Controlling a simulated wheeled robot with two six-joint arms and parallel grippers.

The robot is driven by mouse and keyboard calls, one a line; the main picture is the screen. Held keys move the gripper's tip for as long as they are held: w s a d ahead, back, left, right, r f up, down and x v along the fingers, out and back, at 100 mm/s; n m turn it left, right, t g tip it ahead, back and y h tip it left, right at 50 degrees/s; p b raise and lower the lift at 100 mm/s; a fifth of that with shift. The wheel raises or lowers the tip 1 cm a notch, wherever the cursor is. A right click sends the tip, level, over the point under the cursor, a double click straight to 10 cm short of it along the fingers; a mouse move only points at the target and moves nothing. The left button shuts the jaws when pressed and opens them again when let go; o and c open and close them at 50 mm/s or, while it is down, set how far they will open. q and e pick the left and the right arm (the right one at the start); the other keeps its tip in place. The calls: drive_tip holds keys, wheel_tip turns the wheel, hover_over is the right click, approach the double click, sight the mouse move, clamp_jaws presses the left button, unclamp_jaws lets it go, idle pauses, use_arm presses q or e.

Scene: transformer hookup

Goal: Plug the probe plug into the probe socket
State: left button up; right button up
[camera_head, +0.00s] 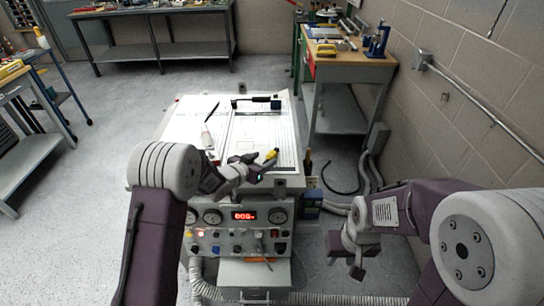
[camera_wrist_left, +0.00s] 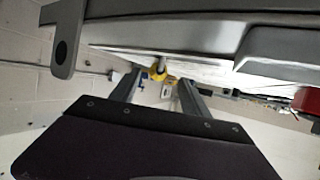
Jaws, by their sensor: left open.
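A small yellow piece, which may be the probe plug (camera_head: 271,154), sits over the right front part of the white work surface. My left gripper (camera_head: 262,172) is open just in front of it. In the left wrist view the yellow piece (camera_wrist_left: 157,74) shows beyond and between the spread fingertips, apart from them. The front panel (camera_head: 238,233) carries several small coloured sockets and knobs; I cannot tell which is the probe socket. My right gripper (camera_head: 345,262) hangs to the right of the panel, its fingers apart and nothing between them.
A wooden workbench (camera_head: 345,70) stands behind right. Hoses lie on the floor at right.

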sight(269, 156)
use_arm(q)
drive_tip(key=x, duration=0.5)
drive_tip(key=shift+w+d+r, duration=0.25)
drive_tip(key=shift+w+d, duration=0.05)
drive_tip(key=shift+d, duration=0.1)
drive_tip(key=shift+s+a+r, duration=0.1)
drive_tip(key=shift+c, duration=0.8)
clamp_jaws()
